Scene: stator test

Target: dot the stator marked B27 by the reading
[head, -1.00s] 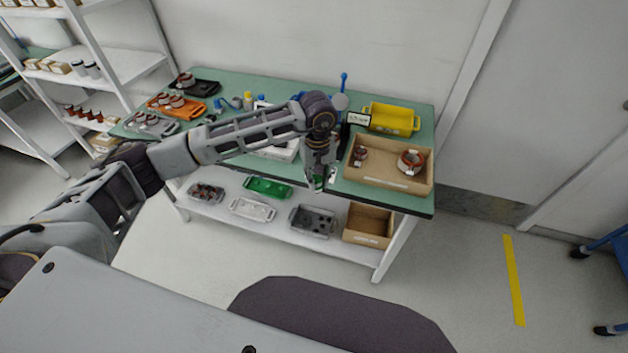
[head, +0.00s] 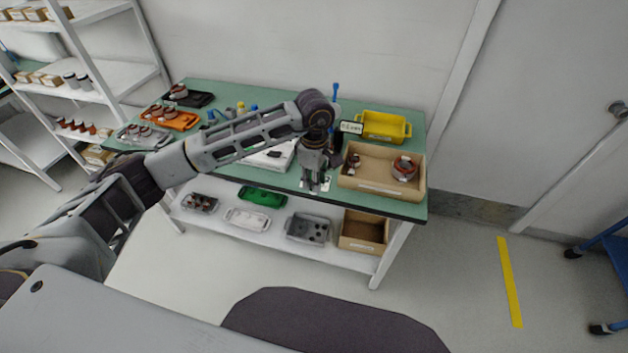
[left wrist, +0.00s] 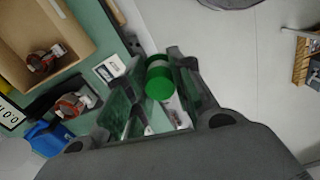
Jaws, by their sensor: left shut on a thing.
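My left gripper (head: 315,186) points down over the bench's front edge, left of the cardboard box. In the left wrist view it is shut on a green cylinder (left wrist: 158,84) with a pale band, perhaps a marker. A copper-wound stator (left wrist: 72,105) with a white tag sits on a dark fixture beside the box; my gripper hides it in the head view. No tag is legible. The meter display (head: 351,127) seems to show zeros. My right gripper is out of view.
A yellow bin (head: 384,126) stands behind the box. Black (head: 203,99), orange (head: 182,122) and grey (head: 128,139) trays with stators are at the bench's left. A small white card (left wrist: 110,68) lies near the edge. The lower shelf holds several trays and another cardboard box (head: 363,232).

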